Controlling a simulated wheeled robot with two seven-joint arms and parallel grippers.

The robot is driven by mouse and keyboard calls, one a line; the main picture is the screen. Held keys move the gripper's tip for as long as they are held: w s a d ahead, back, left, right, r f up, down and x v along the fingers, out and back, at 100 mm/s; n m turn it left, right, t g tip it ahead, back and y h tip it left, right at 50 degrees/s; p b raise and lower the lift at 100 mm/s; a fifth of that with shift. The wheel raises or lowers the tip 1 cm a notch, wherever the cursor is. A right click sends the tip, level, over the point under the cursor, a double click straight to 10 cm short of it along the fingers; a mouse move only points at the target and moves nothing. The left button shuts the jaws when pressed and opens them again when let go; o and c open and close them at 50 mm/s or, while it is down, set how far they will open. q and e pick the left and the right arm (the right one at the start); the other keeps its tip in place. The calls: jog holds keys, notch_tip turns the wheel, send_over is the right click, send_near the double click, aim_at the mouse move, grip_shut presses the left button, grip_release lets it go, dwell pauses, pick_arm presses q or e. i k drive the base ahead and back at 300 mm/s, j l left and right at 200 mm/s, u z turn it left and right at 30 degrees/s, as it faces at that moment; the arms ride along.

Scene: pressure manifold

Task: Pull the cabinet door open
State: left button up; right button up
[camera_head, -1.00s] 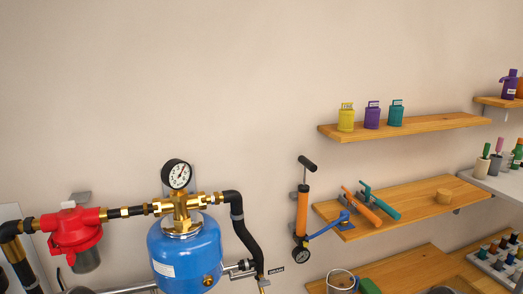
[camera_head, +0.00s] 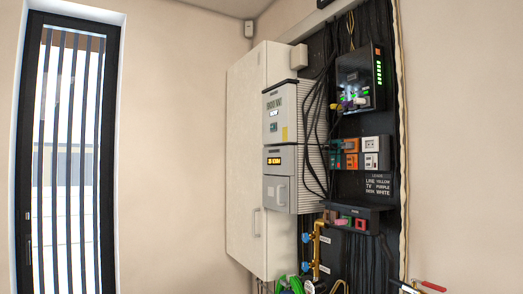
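A tall white cabinet (camera_head: 244,150) hangs on the wall in the middle of the head view. Its broad pale door faces left and looks shut. A slim upright handle (camera_head: 256,222) sits low on the door, near its right edge. Neither of my grippers shows in this view, so nothing is seen touching the door or the handle.
Grey boxes with small displays (camera_head: 279,158) are mounted right of the cabinet. A black panel (camera_head: 345,215) beyond carries cables, sockets and a lit device (camera_head: 360,80). A barred window (camera_head: 68,150) is at left. Bare wall lies between window and cabinet.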

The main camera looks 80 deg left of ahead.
aim_at(246, 217)
jog(key=u, duration=2.85)
jog(key=z, duration=0.3)
jog(key=i+j+z, duration=0.2)
jog(key=z, duration=0.3)
jog(key=i+j+z, duration=0.45)
jog(key=i+j, duration=0.2)
jog(key=j, duration=0.15)
jog(key=i+j+z, duration=0.1)
jog(key=j, duration=0.25)
jog(key=i+j, duration=0.25)
jog(key=i+j+z, duration=0.15)
jog(key=j, duration=0.35)
jog(key=i+j, duration=0.15)
jog(key=j, duration=0.2)
jog(key=i+j+z, duration=0.1)
jog(key=j, duration=0.3)
jog(key=i+j, duration=0.2)
jog(key=j, duration=0.2)
jog(key=i+j+z, duration=0.1)
jog(key=j, duration=0.25)
